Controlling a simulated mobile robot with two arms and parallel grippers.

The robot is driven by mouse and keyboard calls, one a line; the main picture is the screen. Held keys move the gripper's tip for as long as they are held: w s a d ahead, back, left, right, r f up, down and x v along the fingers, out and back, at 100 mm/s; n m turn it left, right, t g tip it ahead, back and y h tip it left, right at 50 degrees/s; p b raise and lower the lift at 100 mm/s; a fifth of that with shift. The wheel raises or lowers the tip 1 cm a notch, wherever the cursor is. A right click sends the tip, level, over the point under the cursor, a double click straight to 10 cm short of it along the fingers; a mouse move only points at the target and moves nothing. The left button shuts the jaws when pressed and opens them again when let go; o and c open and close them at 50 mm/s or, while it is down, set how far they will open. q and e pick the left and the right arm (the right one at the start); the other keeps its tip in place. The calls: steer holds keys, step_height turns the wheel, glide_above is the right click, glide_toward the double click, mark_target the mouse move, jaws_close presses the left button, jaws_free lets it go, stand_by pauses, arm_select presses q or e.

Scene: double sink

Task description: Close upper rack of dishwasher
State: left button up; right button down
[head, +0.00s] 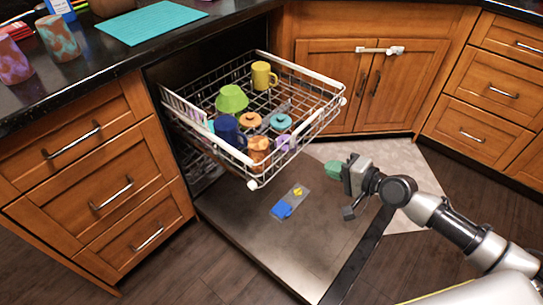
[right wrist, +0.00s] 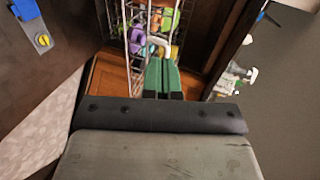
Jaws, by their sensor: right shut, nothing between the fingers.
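The upper rack (head: 332,112), a white wire basket, is pulled out of the dishwasher under the counter. It holds a yellow mug (head: 262,75), a green bowl (head: 231,98), a blue mug (head: 227,128) and several other cups and lids. The dishwasher door (head: 240,225) is folded down flat below it. My right gripper (head: 334,169) is shut and empty, its green fingers just right of the rack's front side and apart from it in the head view. In the right wrist view, the green fingers (right wrist: 162,76) point toward the rack (right wrist: 128,40). My left gripper is out of view.
A blue and yellow dispenser (head: 289,203) sits on the door's inner face. Wooden drawers (head: 105,180) stand left of the dishwasher, and a cabinet with a white latch (head: 380,50) stands behind right. The counter (head: 120,50) holds a teal mat (head: 150,22) and cups.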

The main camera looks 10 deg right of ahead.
glide_toward(281, 148)
steer(key=x, duration=0.6)
steer(key=shift+w+a+f+b, duration=0.1)
steer(key=shift+w+f+b, duration=0.1)
steer(key=shift+b, duration=0.1)
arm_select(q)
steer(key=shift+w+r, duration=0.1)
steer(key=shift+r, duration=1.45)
arm_select(e)
steer(key=shift+w+a, duration=0.3)
steer(key=shift+w, duration=0.1)
